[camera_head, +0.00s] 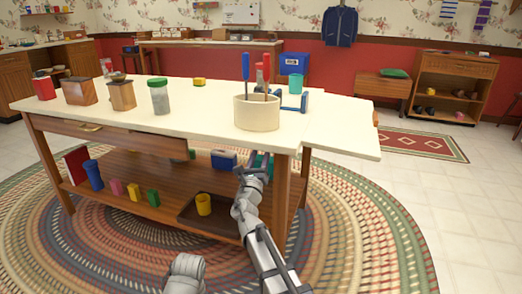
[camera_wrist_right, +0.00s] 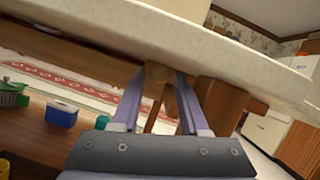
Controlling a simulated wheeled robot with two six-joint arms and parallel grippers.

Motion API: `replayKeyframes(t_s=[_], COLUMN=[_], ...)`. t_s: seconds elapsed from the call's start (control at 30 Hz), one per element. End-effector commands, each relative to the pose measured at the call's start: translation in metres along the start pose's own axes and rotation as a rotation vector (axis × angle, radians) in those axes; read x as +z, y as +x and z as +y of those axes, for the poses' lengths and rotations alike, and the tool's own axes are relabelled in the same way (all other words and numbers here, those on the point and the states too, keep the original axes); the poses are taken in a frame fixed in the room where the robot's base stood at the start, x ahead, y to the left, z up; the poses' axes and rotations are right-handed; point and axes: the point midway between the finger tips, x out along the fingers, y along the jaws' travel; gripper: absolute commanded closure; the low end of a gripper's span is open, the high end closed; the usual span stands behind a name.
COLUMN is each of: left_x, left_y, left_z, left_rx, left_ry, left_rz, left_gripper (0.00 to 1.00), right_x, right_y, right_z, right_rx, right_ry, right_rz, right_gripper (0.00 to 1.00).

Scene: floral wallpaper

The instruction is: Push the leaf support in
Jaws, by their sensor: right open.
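The table (camera_head: 110,92) has a pale top, and its leaf (camera_head: 345,132) is raised and level at the right. In the right wrist view a wooden piece (camera_wrist_right: 160,72), which looks like the leaf support, shows just under the pale top's edge (camera_wrist_right: 110,35). My right gripper (camera_wrist_right: 158,78) is open, with its fingers on either side of this piece. I cannot tell whether they touch it. In the head view my right arm reaches up to the table's underside, and the fingertips are hard to make out. My left gripper is out of view.
A cream holder (camera_head: 257,114) with screwdrivers stands on the top near the leaf. A table leg (camera_head: 281,200) stands right beside my right arm. Floor to the right is clear.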

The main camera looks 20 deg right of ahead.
Motion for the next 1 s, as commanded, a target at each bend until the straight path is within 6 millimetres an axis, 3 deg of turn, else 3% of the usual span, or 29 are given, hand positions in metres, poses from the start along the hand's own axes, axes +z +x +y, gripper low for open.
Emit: replayKeyframes(t_s=[0.17, 0.57, 1.0], left_x=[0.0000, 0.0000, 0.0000], left_y=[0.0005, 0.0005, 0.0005], left_z=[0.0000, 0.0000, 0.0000], left_rx=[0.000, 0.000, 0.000], left_ry=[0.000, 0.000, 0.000], left_rz=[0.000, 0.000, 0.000], left_gripper=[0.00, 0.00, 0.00], right_x=[-0.0003, -0.0002, -0.0002], right_y=[-0.0006, -0.0008, -0.0009], right_z=[0.0000, 0.0000, 0.0000], right_rx=[0.000, 0.000, 0.000], right_ry=[0.000, 0.001, 0.001], right_rz=[0.000, 0.000, 0.000], right_gripper=[0.56, 1.00, 1.00])
